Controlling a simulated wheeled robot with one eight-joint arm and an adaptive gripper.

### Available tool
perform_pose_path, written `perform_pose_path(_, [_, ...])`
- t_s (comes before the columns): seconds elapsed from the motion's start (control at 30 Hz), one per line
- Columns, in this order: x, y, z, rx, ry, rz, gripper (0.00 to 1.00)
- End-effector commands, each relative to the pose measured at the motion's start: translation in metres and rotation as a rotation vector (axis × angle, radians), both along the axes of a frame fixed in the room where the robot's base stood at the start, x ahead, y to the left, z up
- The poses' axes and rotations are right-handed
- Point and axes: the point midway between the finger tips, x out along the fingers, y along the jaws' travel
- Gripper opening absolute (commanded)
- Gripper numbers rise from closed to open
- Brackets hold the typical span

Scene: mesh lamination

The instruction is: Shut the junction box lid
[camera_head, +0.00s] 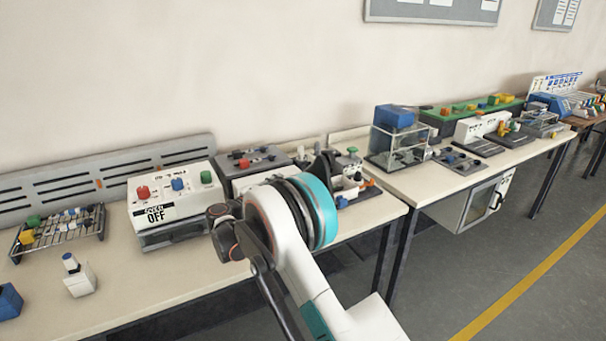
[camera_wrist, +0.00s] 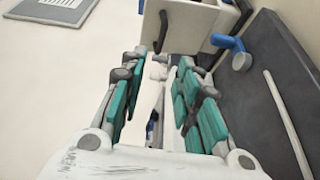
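My gripper (camera_wrist: 160,72) shows in the wrist view with its teal-padded fingers apart and a gap between them. I see nothing clamped between the pads; small pale shapes show through the gap. A white box (camera_wrist: 195,25) with dark curved handles lies beyond the fingertips, at the top of that view, apart from them as far as I can tell. I cannot tell whether it is the junction box, nor how its lid stands. In the head view my arm covers part of the bench, and my gripper's fingers are hidden behind it.
A grey panel (camera_wrist: 262,90) and a blue-handled part (camera_wrist: 228,43) lie right of my fingers. A white control box (camera_head: 178,205) with coloured buttons stands on the near table, left of my arm. A clear case (camera_head: 400,145) and a blue box (camera_head: 394,117) stand farther right.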

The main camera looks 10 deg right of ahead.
Motion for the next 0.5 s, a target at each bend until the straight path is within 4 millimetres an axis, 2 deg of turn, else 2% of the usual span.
perform_pose_path(0.1, [0.002, 0.000, -0.004, -0.010, -0.005, 0.000, 0.30])
perform_pose_path(0.23, [0.010, -0.009, -0.005, -0.011, -0.004, 0.000, 0.30])
perform_pose_path(0.5, [0.043, -0.047, -0.008, -0.010, -0.004, -0.001, 0.30])
